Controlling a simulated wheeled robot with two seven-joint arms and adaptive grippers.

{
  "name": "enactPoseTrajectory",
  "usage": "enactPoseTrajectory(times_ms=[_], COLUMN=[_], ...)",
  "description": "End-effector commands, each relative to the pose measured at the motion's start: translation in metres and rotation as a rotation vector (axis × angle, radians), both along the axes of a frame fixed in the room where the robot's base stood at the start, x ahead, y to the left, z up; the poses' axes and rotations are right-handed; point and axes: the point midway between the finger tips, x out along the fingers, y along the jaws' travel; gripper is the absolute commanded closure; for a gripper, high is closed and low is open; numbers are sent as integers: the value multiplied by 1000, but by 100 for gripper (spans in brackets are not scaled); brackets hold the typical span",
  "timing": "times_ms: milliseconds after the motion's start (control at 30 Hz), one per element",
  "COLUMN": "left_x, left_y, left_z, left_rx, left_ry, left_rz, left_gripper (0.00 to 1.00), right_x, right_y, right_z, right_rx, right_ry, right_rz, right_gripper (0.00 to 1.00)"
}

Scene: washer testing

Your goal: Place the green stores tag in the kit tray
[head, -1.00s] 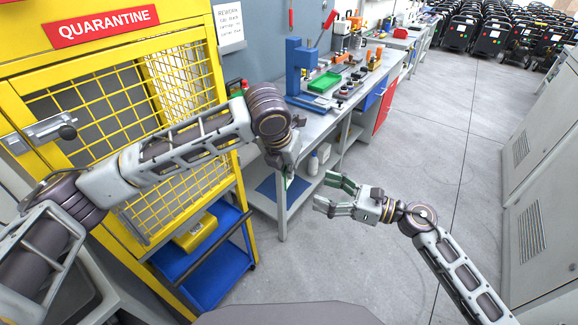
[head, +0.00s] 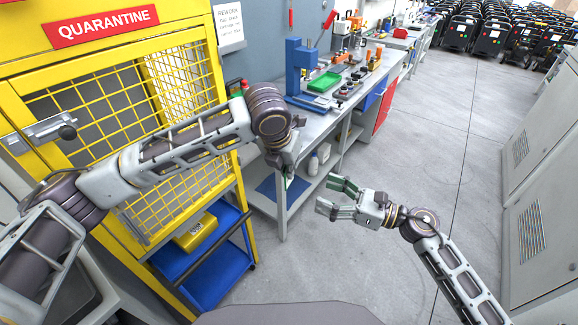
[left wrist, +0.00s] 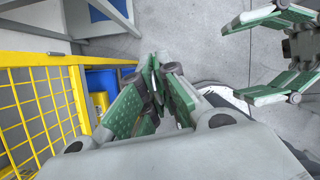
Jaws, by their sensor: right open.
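I cannot make out the green stores tag in either view. A green tray (head: 323,82) lies on the workbench near the blue press; I cannot tell if it is the kit tray. My left gripper (head: 288,181) hangs in front of the bench's near end, below the top. In the left wrist view its green-padded fingers (left wrist: 157,75) come together at the tips, with no object visible between them. My right gripper (head: 332,196) is open and empty over the floor, right of the left one. It also shows in the left wrist view (left wrist: 242,58).
A yellow quarantine cage (head: 110,100) stands at the left, with a blue shelf bin (head: 215,270) below. The workbench (head: 310,125) carries a blue press (head: 302,70) and several small parts. Grey cabinets (head: 540,180) line the right. The middle floor is clear.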

Motion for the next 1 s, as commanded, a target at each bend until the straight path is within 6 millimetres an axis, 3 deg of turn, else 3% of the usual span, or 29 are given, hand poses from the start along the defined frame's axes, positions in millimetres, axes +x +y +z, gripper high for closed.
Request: enactPoseTrajectory(times_ms=[167,367,567,1000], left_x=[0,0,0,0], left_y=[0,0,0,0], left_z=[0,0,0,0], left_rx=[0,0,0,0], left_ry=[0,0,0,0], left_rz=[0,0,0,0], left_gripper=[100,100,100,100], right_x=[0,11,21,27], right_y=[7,5,0,-20], right_z=[-4,-42,-96,-239], right_rx=[51,102,180,409], right_ry=[23,110,246,603], right_rz=[-12,-54,-102,-287], right_gripper=[28,28,28,28])
